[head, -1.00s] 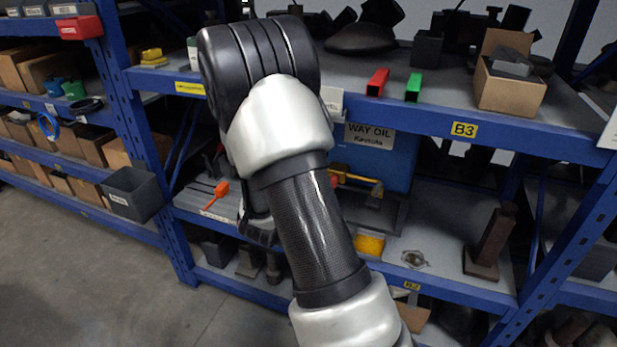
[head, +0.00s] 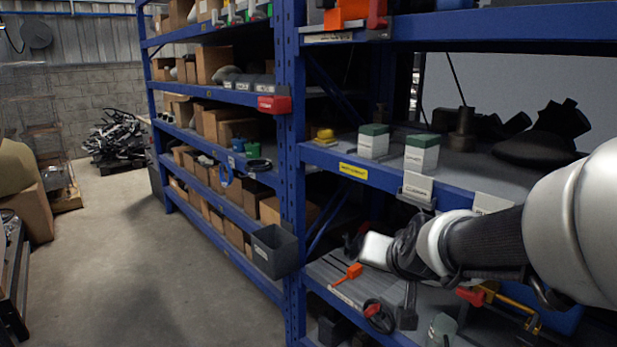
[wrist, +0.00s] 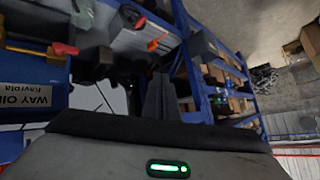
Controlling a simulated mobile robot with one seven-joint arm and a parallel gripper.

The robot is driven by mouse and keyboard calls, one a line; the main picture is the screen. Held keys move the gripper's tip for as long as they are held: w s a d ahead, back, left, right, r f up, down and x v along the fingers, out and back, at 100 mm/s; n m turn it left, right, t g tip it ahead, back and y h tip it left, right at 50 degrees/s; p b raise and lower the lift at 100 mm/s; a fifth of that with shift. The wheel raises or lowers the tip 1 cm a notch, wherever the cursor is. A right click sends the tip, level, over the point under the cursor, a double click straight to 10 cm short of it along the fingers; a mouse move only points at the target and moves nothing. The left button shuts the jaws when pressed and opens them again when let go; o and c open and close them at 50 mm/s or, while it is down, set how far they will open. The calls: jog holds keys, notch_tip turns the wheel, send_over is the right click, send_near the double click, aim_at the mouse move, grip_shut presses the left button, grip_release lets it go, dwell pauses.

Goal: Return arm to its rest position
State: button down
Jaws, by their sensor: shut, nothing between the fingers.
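My arm reaches in from the right side of the head view, with its silver and dark links crossing in front of the shelf rack. Its far end is over the rack's lower shelf, where dark parts overlap and are hard to tell apart. In the wrist view my gripper (wrist: 160,84) shows as dark fingers close together, with nothing held between them. The wrist housing with a green light fills the bottom of that view.
The blue rack's upright (head: 291,170) stands near my arm's end. A grey bin (head: 275,252) hangs there. White-and-green boxes (head: 373,141) stand on the shelf above, and an orange-handled tool (head: 347,275) lies below. The floor (head: 150,270) at left is open.

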jog(key=s+r+n+g, duration=0.2)
jog(key=s+n+g, duration=0.2)
jog(key=s, duration=1.6)
notch_tip(320, 180, up, 19)
jog(key=s+p, duration=0.1)
jog(key=p, duration=1.8)
jog(key=shift+a, duration=0.2)
jog(key=shift+d, duration=0.1)
